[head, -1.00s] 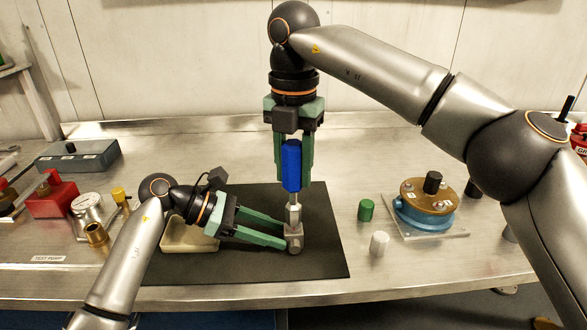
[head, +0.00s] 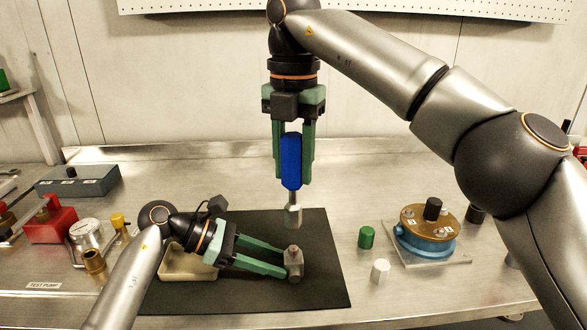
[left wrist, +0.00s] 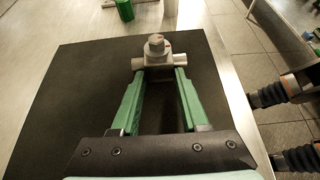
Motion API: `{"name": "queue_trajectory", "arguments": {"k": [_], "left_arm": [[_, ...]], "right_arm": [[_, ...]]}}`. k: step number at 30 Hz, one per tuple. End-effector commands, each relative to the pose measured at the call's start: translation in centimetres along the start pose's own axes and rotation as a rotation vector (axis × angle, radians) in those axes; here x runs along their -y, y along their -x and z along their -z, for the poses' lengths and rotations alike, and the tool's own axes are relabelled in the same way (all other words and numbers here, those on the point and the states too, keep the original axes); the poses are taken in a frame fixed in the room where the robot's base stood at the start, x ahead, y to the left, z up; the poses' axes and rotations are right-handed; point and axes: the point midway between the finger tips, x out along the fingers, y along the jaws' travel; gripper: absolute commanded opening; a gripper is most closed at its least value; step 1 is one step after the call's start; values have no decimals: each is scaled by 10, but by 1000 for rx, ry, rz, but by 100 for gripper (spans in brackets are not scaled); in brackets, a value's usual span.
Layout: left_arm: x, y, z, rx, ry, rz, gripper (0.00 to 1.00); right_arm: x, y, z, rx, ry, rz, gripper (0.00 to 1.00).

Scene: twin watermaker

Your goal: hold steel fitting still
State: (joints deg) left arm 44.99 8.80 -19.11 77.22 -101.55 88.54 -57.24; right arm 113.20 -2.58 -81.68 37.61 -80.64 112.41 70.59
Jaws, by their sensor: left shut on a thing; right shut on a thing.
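The steel fitting (head: 294,264) is a small grey metal piece above the black mat. My left gripper (head: 288,268) is shut on it from the left. In the left wrist view the fitting (left wrist: 155,56) sits between the two green fingertips (left wrist: 158,74), with a nut-like top facing up and a small reddish mark on it. My right gripper (head: 292,170) is shut on the blue handle (head: 291,160) of a tool that points down. The tool's metal socket end (head: 292,216) hangs above the fitting, with a gap between them.
The black mat (head: 325,285) lies under the fitting. A cream tray (head: 188,264) is beneath my left gripper. Green (head: 366,237) and white (head: 381,270) cylinders and a blue-and-brass unit (head: 427,235) stand to the right. A brass fitting (head: 94,263) and red block (head: 50,222) are at left.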

Motion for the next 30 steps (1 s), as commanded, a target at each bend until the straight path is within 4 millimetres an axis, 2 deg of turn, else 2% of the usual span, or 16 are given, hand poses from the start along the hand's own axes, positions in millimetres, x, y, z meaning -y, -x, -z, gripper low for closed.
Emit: {"name": "queue_trajectory", "arguments": {"k": [2, 3, 12, 20, 23, 26, 30], "left_arm": [[0, 0, -1, 1, -1, 1, 0], [0, 0, -1, 1, -1, 1, 45], [0, 0, 0, 1, -1, 0, 79], [0, 1, 0, 0, 0, -1, 79], [-1, 8, 0, -2, 0, -2, 79], [-1, 22, 1, -3, 0, -5, 79], [-1, 53, 1, -3, -1, -6, 79]], "right_arm": [[0, 0, 0, 0, 0, 0, 0], [0, 0, 0, 0, 0, 0, 0], [0, 0, 0, 0, 0, 0, 0], [0, 0, 0, 0, 0, 0, 0], [0, 0, 0, 0, -1, -1, 0], [0, 0, 0, 0, -1, 0, 0], [0, 0, 0, 0, 0, -1, 0]]}}
